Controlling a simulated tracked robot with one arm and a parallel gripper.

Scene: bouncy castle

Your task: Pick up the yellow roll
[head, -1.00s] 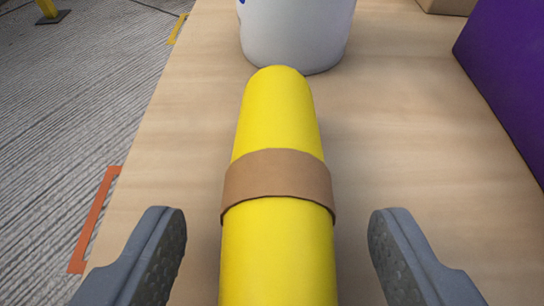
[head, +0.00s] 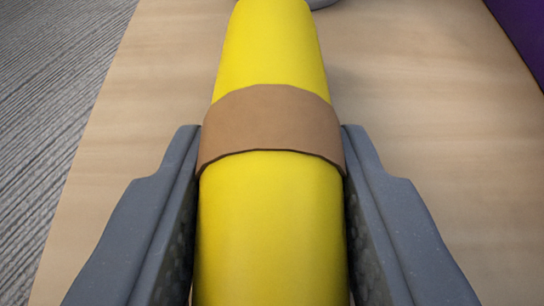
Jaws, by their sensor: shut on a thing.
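The yellow roll (head: 270,220) lies lengthwise down the middle of the head view, with a brown band (head: 270,120) around it. Its near end runs out of the bottom of the picture. My gripper (head: 272,145) is shut on the roll, one grey finger pressed to each side at and just below the band. The roll is over the wooden table (head: 430,110); I cannot tell whether it still touches the top.
The base of a whitish container (head: 322,3) shows just beyond the roll's far end. A purple object (head: 525,30) stands at the top right. The table's left edge borders a grey ribbed floor (head: 50,90). Bare tabletop lies on both sides of the roll.

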